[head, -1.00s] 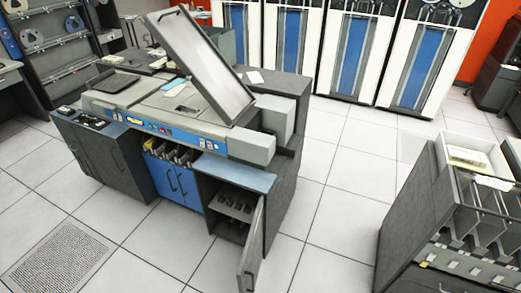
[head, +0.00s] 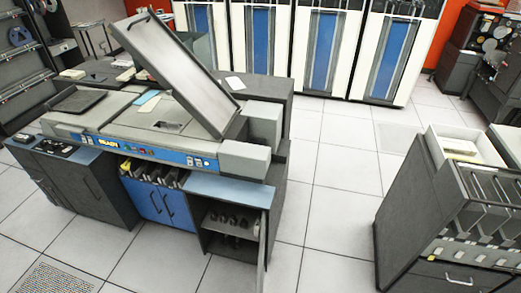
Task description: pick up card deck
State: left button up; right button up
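A pale yellowish stack that looks like a card deck (head: 460,147) lies in an open white tray (head: 438,142) on top of the grey cabinet at the right. It is small in the picture, and I cannot make out single cards. Other pale, card-like pieces stand in the slots (head: 165,172) at the front of the grey and blue machine, too small to tell what they are. Neither of my grippers is in view.
The grey and blue machine (head: 120,140) stands at left with its large lid (head: 175,70) raised and a lower cabinet door open. The dark grey cabinet (head: 410,215) stands at right. Clear tiled floor (head: 330,215) lies between them. Tall white and blue cabinets (head: 325,50) line the back.

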aim_at(256, 230)
jog(key=i+j, duration=0.9)
jog(key=j, duration=0.2)
jog(key=i+j, duration=0.45)
jog(key=j, duration=0.15)
jog(key=l+z, duration=0.05)
